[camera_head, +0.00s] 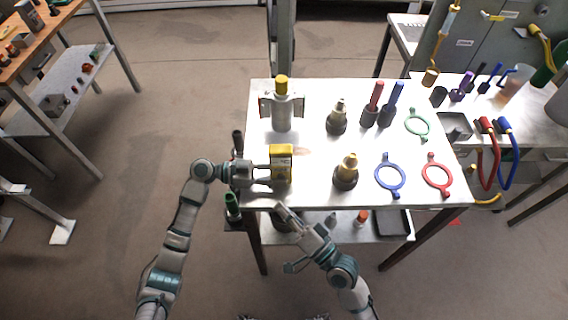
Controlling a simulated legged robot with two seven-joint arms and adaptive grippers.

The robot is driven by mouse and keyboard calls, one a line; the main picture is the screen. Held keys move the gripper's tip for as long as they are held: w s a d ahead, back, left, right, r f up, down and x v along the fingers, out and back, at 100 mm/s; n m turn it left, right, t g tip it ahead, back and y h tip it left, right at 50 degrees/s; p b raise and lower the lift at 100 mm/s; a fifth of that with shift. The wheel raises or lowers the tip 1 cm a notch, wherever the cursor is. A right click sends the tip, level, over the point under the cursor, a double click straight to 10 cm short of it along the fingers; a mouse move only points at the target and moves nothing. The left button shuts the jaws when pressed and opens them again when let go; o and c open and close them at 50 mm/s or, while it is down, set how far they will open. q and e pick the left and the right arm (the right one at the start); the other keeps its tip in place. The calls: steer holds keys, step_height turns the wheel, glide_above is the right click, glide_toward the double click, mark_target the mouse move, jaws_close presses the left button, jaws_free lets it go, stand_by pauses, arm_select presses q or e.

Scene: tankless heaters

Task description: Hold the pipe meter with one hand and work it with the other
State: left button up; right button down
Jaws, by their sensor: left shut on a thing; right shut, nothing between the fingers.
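The pipe meter (281,153), a small box with a yellow top and face, is upright near the front left edge of the white table. My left gripper (264,173) comes in from the left and is shut on the meter's side. I cannot tell whether the meter's base touches the table. My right gripper (297,226) is in front of and below the meter, beyond the table's front edge. It is shut with nothing in it and apart from the meter.
On the white table (310,190) stand a yellow-capped cylinder (282,108), two brass-topped fittings (346,172) (338,118), red and blue-handled tools (373,104) (392,105), and green, blue and red rings (417,124) (390,176) (436,175). A lower shelf (340,226) holds small items.

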arm_select(q)
steer(key=o, duration=1.1)
